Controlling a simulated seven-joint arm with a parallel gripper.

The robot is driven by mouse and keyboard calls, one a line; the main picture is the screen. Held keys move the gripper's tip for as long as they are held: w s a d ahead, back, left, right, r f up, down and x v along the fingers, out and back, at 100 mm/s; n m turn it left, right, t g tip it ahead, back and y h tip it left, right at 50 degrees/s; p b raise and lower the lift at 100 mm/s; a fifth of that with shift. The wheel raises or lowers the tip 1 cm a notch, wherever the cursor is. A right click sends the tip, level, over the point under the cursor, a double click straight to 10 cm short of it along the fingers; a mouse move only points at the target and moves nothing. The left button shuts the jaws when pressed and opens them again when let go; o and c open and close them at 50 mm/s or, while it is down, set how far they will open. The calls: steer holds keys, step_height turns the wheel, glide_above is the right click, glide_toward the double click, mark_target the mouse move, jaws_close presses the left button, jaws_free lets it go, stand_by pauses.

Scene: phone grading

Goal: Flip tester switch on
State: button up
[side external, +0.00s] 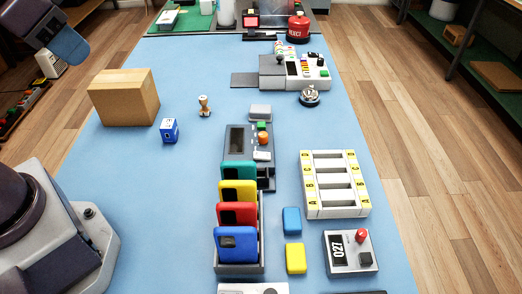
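A dark grey device (236,141) with a dark screen stands mid-table behind the row of phones; it looks like the tester. It has a green button (262,126), an orange knob (263,139) and a small white part (262,156) on its right side. I cannot tell which of these is the switch or how it is set. Its front edge is partly hidden by the phones. My gripper's fingers are not in view; only parts of my arm show at the left.
A rack (240,268) holds teal, yellow, red and blue phones. A slotted tray (334,210), a counter (348,251), a cardboard box (124,97) and a bell (310,97) stand around.

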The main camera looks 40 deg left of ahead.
steer(key=w+f, duration=0.1)
steer(key=f+g, duration=0.1)
steer(key=w+f+g, duration=0.1)
steer(key=shift+w+d, duration=0.25)
steer(key=shift+w, duration=0.1)
jaws_close()
steer(key=m+g+h, duration=0.2)
steer(key=m, duration=0.7)
glide_above(257, 154)
steer(key=s+a, duration=0.2)
steer(key=s+a+x, duration=0.1)
steer(key=a+x, duration=0.1)
steer(key=x, duration=1)
steer(key=shift+d+f, duration=0.2)
steer(key=shift+f, duration=0.5)
steer(key=x, duration=0.8)
steer(key=a+x, duration=0.1)
steer(key=x, duration=0.4)
steer(key=shift+s+f, duration=0.15)
steer(key=shift+f, duration=0.35)
